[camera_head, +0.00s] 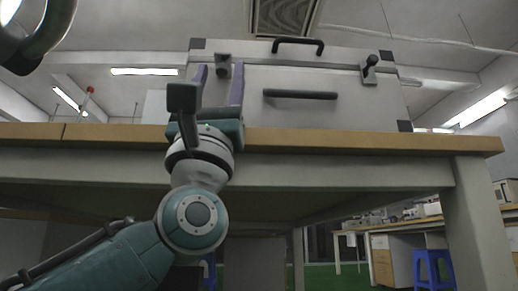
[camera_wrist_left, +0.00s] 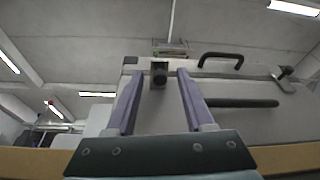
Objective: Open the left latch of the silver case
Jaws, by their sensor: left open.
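The silver case (camera_head: 345,110) stands on the table, with a black top handle (camera_head: 298,43) and a black front bar handle (camera_head: 300,94). Its left latch (camera_head: 223,66) is a dark knob near the top left of the front; the right latch (camera_head: 370,68) is near the top right. My left gripper (camera_head: 219,80) is open in front of the case's left side. In the left wrist view the left latch (camera_wrist_left: 159,73) shows between the tips of the two purple fingers (camera_wrist_left: 155,82), with no clear contact. My right gripper is not in view.
The wooden table edge (camera_head: 330,140) runs below the case, in front of which my left arm rises. A red-tipped rod (camera_head: 88,98) stands farther left. A blue stool (camera_head: 434,268) and a desk (camera_head: 400,245) are at the far right.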

